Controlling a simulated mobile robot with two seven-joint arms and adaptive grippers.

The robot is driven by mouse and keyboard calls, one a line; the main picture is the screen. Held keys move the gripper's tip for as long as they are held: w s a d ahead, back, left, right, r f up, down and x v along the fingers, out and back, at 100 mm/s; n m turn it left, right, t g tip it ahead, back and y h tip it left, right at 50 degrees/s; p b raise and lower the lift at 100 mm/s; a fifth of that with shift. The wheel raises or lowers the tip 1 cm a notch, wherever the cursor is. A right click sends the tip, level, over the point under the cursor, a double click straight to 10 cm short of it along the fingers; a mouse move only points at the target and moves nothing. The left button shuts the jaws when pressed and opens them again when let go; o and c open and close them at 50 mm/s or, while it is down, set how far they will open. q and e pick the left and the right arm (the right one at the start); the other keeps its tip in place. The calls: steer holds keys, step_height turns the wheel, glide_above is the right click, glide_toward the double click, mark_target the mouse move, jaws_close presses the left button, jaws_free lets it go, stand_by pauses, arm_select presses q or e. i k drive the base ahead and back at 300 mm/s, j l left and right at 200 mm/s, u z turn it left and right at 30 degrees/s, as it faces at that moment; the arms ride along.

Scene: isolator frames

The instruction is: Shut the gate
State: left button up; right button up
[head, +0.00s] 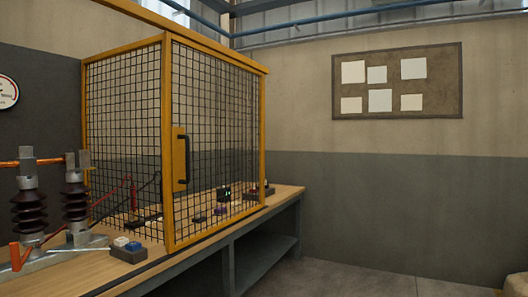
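The mesh gate (217,140) has a yellow frame and a black pull handle (183,158) on a yellow plate near its left edge. It stands upright along the front of the workbench, under a yellow top beam (222,48). The beam runs on to the left past the handle edge, and no mesh hangs under that stretch. Another yellow-framed mesh panel (124,130) meets the corner post from the left. I cannot tell how the gate is hung. Neither of my grippers is in view.
The wooden bench (284,193) bears dark ribbed insulators (75,200) with metal clamps at left. A small box with white and blue buttons (129,249) sits near the front edge. Small parts lie behind the mesh.

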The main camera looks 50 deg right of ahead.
mark_target(179, 169)
steer(key=z, duration=1.35)
steer(key=i+l, duration=0.3)
steer(key=l, duration=0.15)
steer(key=i+l, duration=0.6)
steer(key=l, duration=0.25)
steer(key=i+l, duration=0.35)
steer(key=i+l+u, duration=0.1)
steer(key=i+l, duration=0.2)
steer(key=l, duration=0.2)
